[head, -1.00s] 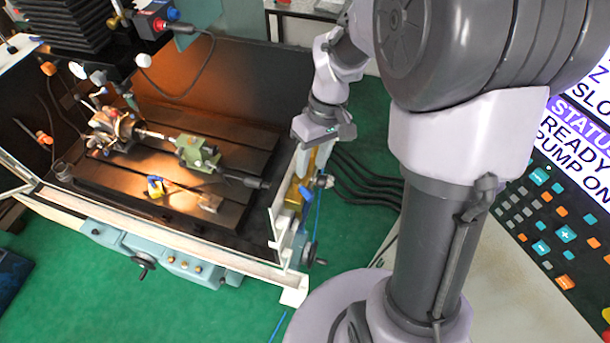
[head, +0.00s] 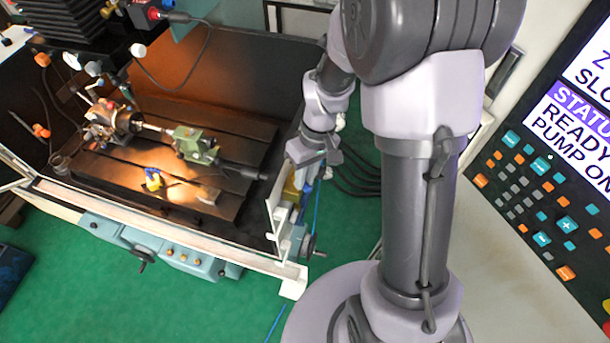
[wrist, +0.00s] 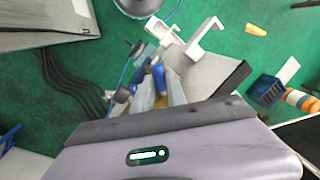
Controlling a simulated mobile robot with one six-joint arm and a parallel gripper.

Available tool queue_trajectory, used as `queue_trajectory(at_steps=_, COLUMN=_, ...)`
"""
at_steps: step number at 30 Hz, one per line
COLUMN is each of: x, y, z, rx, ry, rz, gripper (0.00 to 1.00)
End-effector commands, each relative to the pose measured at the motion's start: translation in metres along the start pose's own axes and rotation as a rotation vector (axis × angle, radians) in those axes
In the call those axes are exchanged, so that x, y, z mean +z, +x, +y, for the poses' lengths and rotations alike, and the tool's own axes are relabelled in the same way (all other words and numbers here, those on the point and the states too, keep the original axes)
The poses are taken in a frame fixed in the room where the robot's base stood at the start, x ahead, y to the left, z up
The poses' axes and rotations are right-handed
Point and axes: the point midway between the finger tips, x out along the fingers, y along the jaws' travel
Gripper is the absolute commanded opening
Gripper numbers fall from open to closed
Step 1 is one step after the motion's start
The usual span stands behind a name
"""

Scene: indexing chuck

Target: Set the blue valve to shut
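The blue valve handle (wrist: 158,75) shows in the wrist view just beyond and between the tips of my gripper (wrist: 160,92). A yellow-brass body shows below it. My gripper's two pale fingers stand apart with a gap between them; whether either touches the handle I cannot tell. In the head view my gripper (head: 312,172) is at the right end of the machine enclosure, right above a small blue part (head: 308,188) by the brass-coloured fitting. My gripper covers much of the valve there, and the handle's exact angle is unclear.
The white enclosure wall (head: 278,208) stands close left of my gripper. Black hoses (head: 355,178) run to its right, and a thin blue hose (head: 316,205) hangs beside it. A handwheel (head: 308,246) sits below. The control panel (head: 555,170) is far right. Green floor is open in front.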

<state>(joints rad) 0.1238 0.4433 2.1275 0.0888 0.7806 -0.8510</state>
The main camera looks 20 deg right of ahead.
Motion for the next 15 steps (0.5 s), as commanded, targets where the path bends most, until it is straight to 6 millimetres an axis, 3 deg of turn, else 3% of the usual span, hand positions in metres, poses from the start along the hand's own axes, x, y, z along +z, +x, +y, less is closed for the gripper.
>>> queue_trajectory(at_steps=8, x=-0.0003, y=0.0004, z=-0.0004, rx=0.001, ry=0.019, rz=0.005, gripper=0.00)
queue_trajectory(at_steps=15, x=-0.0004, y=0.0029, z=-0.0046, rx=0.001, ry=0.135, rz=0.031, gripper=0.00)
